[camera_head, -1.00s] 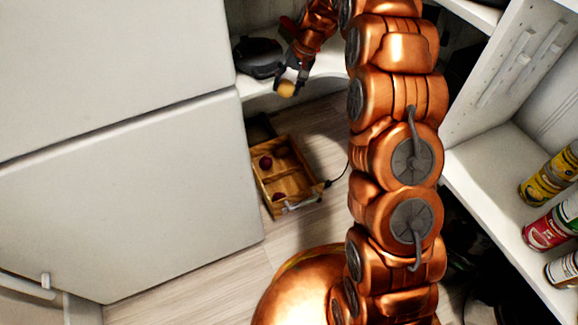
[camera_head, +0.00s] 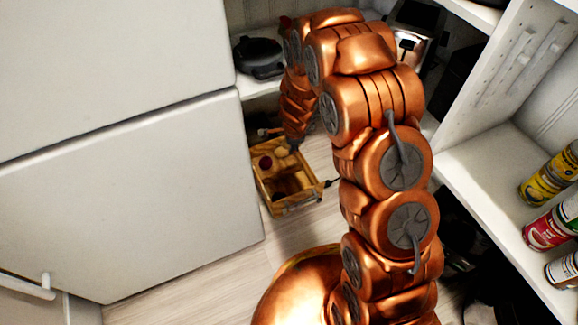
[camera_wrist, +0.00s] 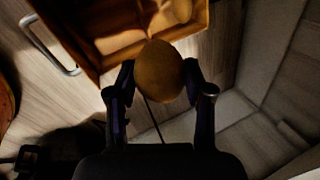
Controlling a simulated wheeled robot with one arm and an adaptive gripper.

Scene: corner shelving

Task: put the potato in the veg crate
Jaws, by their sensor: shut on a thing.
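The potato (camera_wrist: 160,71) is brown and round and sits between the fingers of my gripper (camera_wrist: 160,82) in the wrist view. My gripper is shut on it. The wooden veg crate (camera_wrist: 89,62) lies just beyond the potato in the wrist view, and the potato overlaps its near edge there. In the head view the veg crate (camera_head: 303,203) stands on the floor, with a dark red round item (camera_head: 265,162) inside. My arm reaches down to the crate's far right side, and the fingers are largely hidden there. I cannot tell the exact height of the potato over the rim.
A black pan-like appliance (camera_head: 259,57) sits on the white shelf above the crate. A large white cabinet (camera_head: 125,190) stands close on the left. The floor in front of the crate is clear.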

